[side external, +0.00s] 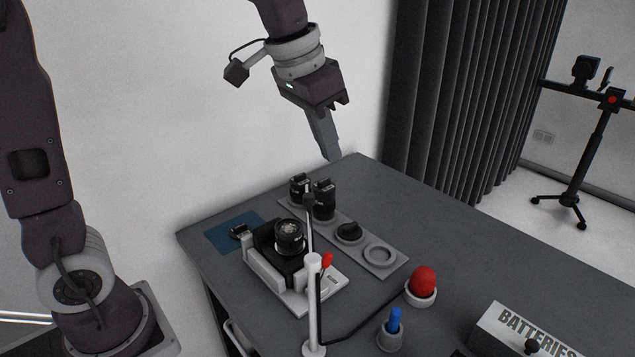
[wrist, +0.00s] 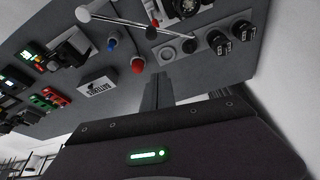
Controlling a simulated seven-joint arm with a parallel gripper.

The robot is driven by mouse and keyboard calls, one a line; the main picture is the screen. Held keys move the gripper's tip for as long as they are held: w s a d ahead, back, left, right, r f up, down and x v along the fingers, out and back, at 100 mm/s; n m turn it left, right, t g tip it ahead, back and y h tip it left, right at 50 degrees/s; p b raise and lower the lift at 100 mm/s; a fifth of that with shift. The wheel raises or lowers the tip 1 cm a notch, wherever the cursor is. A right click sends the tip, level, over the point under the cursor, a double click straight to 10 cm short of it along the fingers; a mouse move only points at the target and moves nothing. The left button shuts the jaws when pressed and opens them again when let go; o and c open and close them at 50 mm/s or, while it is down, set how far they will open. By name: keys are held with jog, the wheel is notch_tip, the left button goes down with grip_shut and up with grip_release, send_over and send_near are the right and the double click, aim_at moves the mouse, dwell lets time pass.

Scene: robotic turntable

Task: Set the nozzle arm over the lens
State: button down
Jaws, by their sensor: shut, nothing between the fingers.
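The camera (side external: 268,254) lies in a light grey cradle with its lens (side external: 290,232) facing up; part of it shows at the top of the wrist view (wrist: 183,8). My gripper (side external: 333,157) is shut and empty, high above the table's far edge, away from the nozzle arm. Its fingers also show in the wrist view (wrist: 157,80).
A grey lens tray (side external: 398,265) holds two upright black lenses (side external: 323,200), a black cap (side external: 349,231) and an empty ring. A red bulb (side external: 423,280), a blue pen-like tool (side external: 395,320) and a batteries box (side external: 525,330) stand nearer. A black cable crosses the table.

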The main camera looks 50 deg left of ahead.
notch_tip(320, 180, down, 6)
jog(key=s, duration=0.1)
jog(key=shift+s+a+f, duration=0.15)
jog(key=shift+s, duration=0.25)
jog(key=shift+s+a+n, duration=0.6)
jog(key=shift+s+a, duration=0.2)
jog(key=shift+s, duration=0.3)
jog(key=shift+w+d, duration=0.1)
